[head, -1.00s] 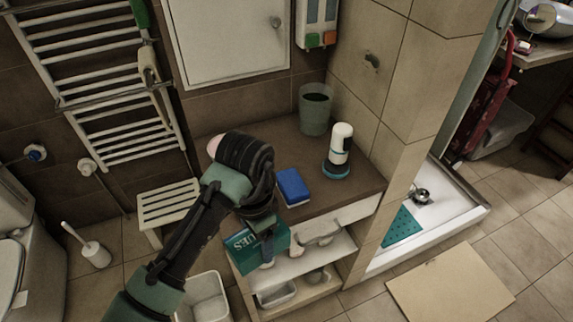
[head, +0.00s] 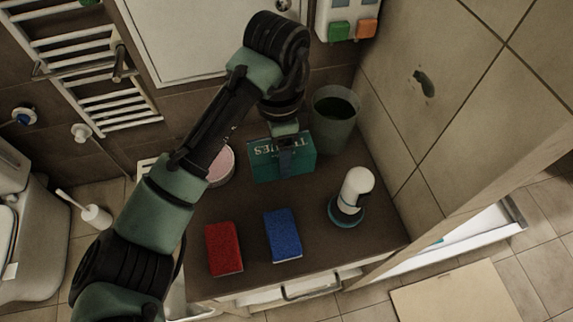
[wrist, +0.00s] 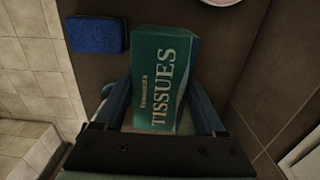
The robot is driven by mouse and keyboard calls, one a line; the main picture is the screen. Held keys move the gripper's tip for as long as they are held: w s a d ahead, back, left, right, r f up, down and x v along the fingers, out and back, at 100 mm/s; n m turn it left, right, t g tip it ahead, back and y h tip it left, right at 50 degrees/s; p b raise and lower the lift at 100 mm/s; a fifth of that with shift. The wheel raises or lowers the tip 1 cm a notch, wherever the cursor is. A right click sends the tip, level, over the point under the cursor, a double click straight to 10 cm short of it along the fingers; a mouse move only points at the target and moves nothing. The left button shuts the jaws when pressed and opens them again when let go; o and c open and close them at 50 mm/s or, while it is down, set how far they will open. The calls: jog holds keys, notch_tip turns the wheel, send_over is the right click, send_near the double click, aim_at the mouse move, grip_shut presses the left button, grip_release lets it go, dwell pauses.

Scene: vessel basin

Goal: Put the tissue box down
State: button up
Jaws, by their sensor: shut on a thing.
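The teal tissue box (head: 268,168) is at the back of the brown counter top (head: 310,240) in the head view. My gripper (head: 285,150) is shut on it from above and behind. In the wrist view the tissue box (wrist: 163,75) lies between the two fingers of my gripper (wrist: 165,105), with its "TISSUES" lettering facing the camera. The box is over the counter; I cannot tell whether its underside touches the surface.
A green bin (head: 333,118) stands close right of the box, and a round pink-topped container (head: 221,165) close left. A red sponge (head: 224,249), a blue sponge (head: 283,236) and a white bottle (head: 354,192) are nearer the front. Bare counter lies between box and sponges.

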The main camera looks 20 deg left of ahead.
jog(key=f, duration=0.4)
jog(key=shift+s+f, duration=0.15)
jog(key=shift+s, duration=0.05)
jog(key=shift+f, duration=2)
jog(key=shift+f, duration=0.1)
jog(key=o, duration=1.4)
